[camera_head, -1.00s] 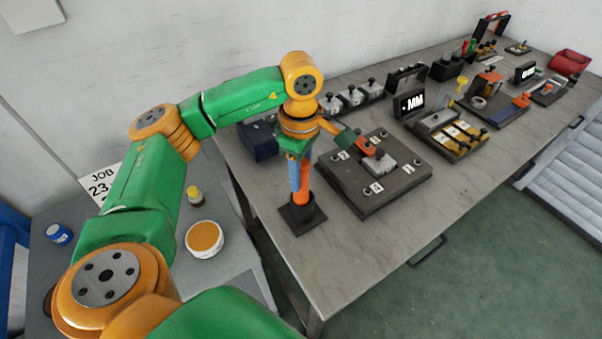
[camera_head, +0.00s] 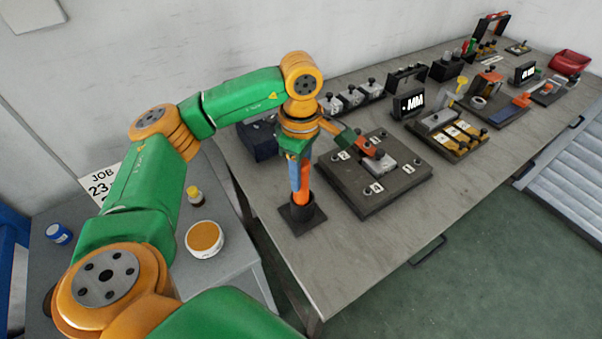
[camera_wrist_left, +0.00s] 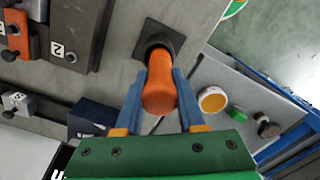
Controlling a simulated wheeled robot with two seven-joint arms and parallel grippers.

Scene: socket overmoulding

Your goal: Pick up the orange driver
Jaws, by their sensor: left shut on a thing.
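The orange driver (camera_wrist_left: 160,92) stands upright in a dark round holder (camera_wrist_left: 160,42) with a square base, near the table's front left corner. In the head view the driver (camera_head: 304,196) shows just above the holder (camera_head: 302,213), partly hidden by my fingers. My left gripper (camera_wrist_left: 160,85) reaches down from above with its blue fingers on either side of the driver's handle, shut on it. In the head view my left gripper (camera_head: 298,190) is over the holder. My right gripper is not in view.
A dark fixture plate (camera_head: 400,185) with numbered posts and a grey block lies right of the holder. A dark blue box (camera_head: 258,142) sits behind. More fixtures and a red bin (camera_head: 570,62) stand farther right. A lower grey surface with a round tub (camera_head: 204,239) is at left.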

